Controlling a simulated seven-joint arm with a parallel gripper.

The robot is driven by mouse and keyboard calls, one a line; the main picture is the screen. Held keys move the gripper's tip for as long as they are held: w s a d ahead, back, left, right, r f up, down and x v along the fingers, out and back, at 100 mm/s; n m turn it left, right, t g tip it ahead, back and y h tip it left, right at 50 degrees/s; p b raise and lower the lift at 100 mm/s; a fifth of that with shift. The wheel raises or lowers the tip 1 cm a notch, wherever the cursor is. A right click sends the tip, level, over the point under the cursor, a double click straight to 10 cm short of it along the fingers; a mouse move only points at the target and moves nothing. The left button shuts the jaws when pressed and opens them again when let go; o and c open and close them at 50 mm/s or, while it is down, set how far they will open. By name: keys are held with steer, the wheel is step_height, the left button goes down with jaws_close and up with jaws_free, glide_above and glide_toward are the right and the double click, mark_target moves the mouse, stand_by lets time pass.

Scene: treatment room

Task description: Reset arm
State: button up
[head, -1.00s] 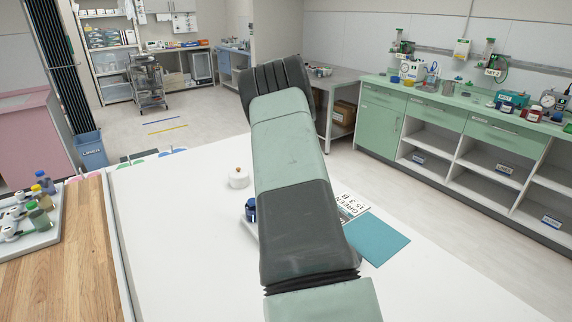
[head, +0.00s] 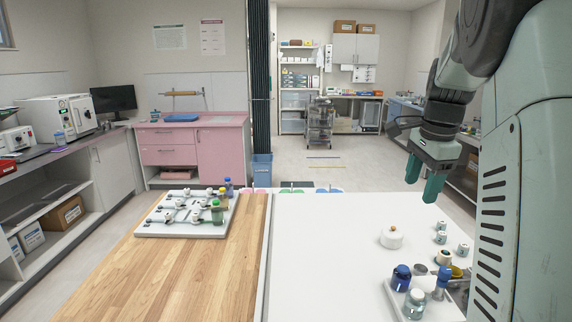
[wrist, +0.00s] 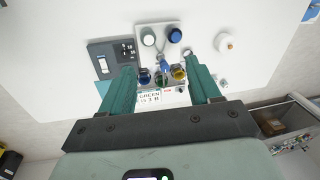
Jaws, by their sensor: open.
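My gripper (head: 423,184) hangs at the right of the head view, fingers pointing down, above the far right part of the white table (head: 310,260). It is open, with nothing between its two green fingers. In the wrist view the open fingers (wrist: 163,72) frame a white tray (wrist: 160,52) on the table below, apart from it. That tray holds a white-topped jar (wrist: 148,39), a blue-topped jar (wrist: 175,34) and small coloured cups. A card reading GREEN (wrist: 149,98) lies by it, partly hidden by my gripper.
A white lidded pot (head: 391,238) stands left of the tray, and several small jars (head: 440,226) stand behind it. A wooden surface (head: 200,270) at left bears a board (head: 160,228) with fittings and bottles. The white table's left part is clear.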

steer(key=s+a+r+n+t, duration=0.1)
steer(key=s+a+r+n, duration=0.2)
steer(key=s+a+n, duration=0.3)
steer(key=s+a+r+n+t, duration=0.1)
steer(key=s+a+r+n, duration=0.2)
steer(key=s+a, duration=0.45)
steer(key=s+a+f+n, duration=0.1)
steer(key=s+a+n, duration=0.1)
steer(key=s+n, duration=0.2)
steer(key=s+a+f+n+t, duration=0.1)
steer(key=s+a+f+n, duration=0.1)
steer(key=s, duration=0.8)
steer(key=shift+s+n+t, duration=0.3)
steer(key=shift+s+n, duration=0.1)
steer(key=shift+n, duration=0.5)
steer(key=shift+o, duration=0.3)
